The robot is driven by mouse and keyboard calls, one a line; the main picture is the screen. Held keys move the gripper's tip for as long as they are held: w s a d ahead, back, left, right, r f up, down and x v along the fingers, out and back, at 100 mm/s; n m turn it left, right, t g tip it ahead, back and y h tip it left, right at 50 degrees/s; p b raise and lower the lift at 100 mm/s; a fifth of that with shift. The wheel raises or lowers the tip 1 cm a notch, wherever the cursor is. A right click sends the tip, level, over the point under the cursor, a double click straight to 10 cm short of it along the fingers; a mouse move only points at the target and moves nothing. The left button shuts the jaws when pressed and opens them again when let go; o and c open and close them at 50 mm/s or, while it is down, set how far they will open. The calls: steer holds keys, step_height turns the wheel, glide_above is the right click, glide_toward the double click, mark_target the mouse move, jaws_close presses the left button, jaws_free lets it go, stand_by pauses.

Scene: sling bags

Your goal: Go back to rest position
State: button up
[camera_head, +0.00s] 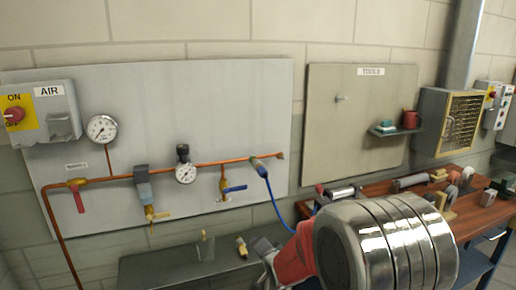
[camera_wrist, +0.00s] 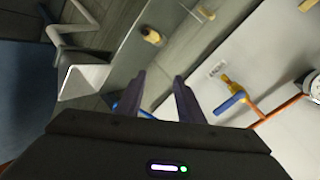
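My gripper is in the wrist view (camera_wrist: 159,76), with its two dark fingers apart and nothing between them. In the head view my gripper (camera_head: 262,252) is low at the centre, partly hidden behind my red and metallic arm. It is over or near the right end of a grey bench top, close to a small yellow fitting (camera_head: 241,246). I cannot tell whether it touches anything there.
A wall panel (camera_head: 225,90) carries copper pipes, gauges and valves. A blue hose (camera_head: 276,207) hangs down from the pipe close to my arm. A grey bench (camera_head: 165,268) and a wooden workbench with tools (camera_head: 478,222) stand below. A tool board (camera_head: 330,130) is on the wall.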

steer(key=s+d+r+n+g+h, duration=0.1)
steer(key=s+d+n+g+h, duration=0.3)
steer(key=s, duration=0.6)
steer(key=s+d+r+n+g+y, duration=0.1)
steer(key=s+d+n+g, duration=0.3)
steer(key=s, duration=0.6)
steer(key=s+d+r+t, duration=0.1)
steer(key=s+d+r, duration=0.2)
steer(key=s+r, duration=0.3)
steer(key=s+d+r, duration=0.4)
steer(key=s+r, duration=0.2)
steer(key=s, duration=0.7)
steer(key=shift+s+r+t, duration=0.15)
steer(key=shift+r+t, duration=0.25)
